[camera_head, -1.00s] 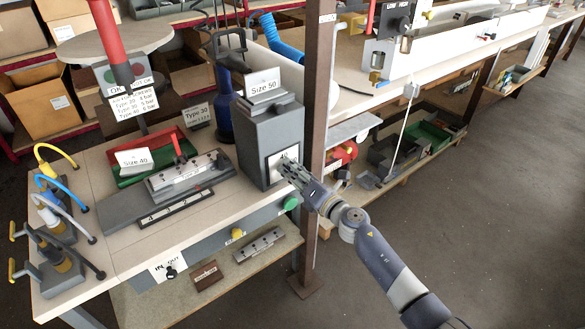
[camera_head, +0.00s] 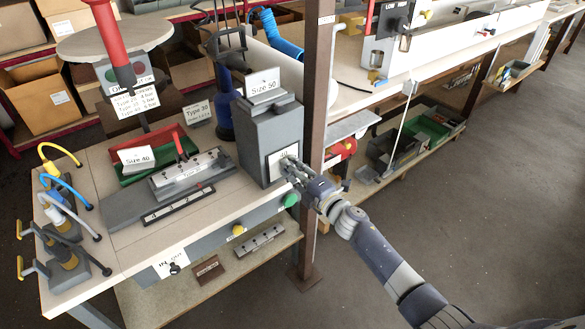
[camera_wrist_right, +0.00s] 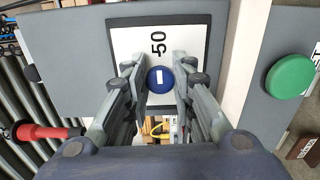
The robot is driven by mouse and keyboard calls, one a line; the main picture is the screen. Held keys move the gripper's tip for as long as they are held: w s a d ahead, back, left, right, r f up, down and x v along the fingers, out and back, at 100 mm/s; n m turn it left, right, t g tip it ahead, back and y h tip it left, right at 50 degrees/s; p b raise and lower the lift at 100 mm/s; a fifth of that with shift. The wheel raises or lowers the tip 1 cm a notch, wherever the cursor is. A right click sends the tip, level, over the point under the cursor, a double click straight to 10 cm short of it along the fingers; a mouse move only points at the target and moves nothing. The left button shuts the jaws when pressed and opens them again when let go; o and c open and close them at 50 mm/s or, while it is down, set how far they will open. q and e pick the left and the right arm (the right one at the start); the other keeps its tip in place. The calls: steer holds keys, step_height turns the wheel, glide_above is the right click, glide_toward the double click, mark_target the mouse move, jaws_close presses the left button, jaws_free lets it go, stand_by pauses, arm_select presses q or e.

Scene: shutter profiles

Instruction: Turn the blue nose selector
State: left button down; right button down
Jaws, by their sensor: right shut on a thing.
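The blue nose selector (camera_wrist_right: 160,79) is a round blue knob with a white mark, on a white plate (camera_wrist_right: 190,40) that reads 50 in the right wrist view. The plate is on the front of the grey Size 50 block (camera_head: 268,135). My right gripper (camera_wrist_right: 160,82) is shut on the selector, one finger at each side of it. In the head view my right gripper (camera_head: 287,165) reaches the plate from the right and hides the knob. My left gripper is not in view.
A green button (camera_head: 291,200) and a yellow knob (camera_head: 239,230) are on the bench front below. A brown post (camera_head: 316,100) stands close to the right arm. Hoses and clamps (camera_head: 62,230) are at the left bench end.

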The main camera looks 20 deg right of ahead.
steer(key=shift+m, duration=0.3)
steer(key=c, duration=1.4)
jaws_free()
steer(key=shift+o, duration=0.2)
steer(key=shift+s, duration=0.1)
steer(key=v, duration=1.2)
